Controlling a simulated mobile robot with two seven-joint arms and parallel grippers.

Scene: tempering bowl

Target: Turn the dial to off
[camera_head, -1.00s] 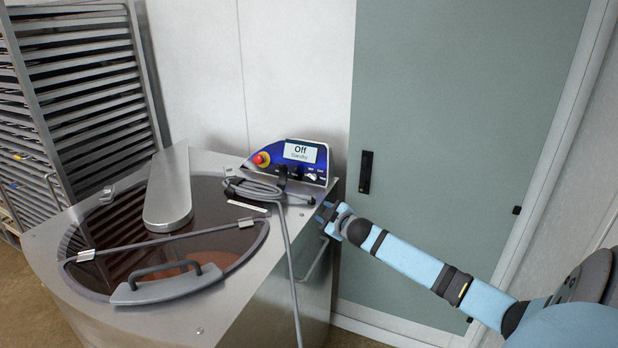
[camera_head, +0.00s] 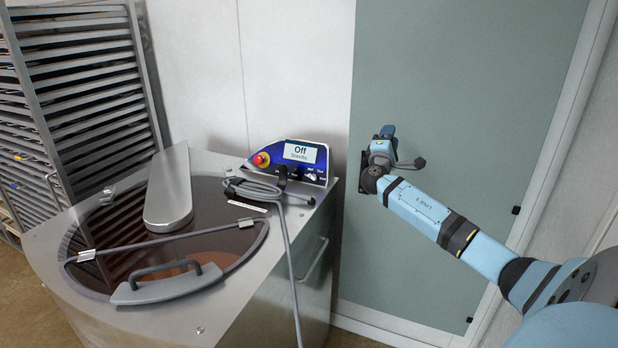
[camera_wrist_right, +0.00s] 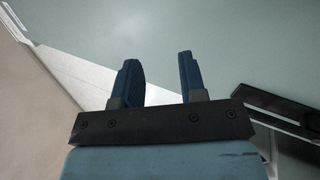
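The control panel (camera_head: 292,162) stands on the back right corner of the steel tempering machine (camera_head: 215,290). Its display (camera_head: 300,151) reads "Off" with smaller text, seemingly "Standby", below. The small dial (camera_head: 311,177) is on the panel's lower right; its exact angle is too small to read. My right gripper (camera_head: 387,133) is raised in front of the green door, to the right of the panel and apart from it. In the right wrist view the right gripper (camera_wrist_right: 158,80) has its two blue fingers spread with nothing between them. My left gripper is not in view.
A red emergency button (camera_head: 261,159) is at the panel's left. The green door (camera_head: 460,120) has a black handle, and a tray rack (camera_head: 85,90) stands far left.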

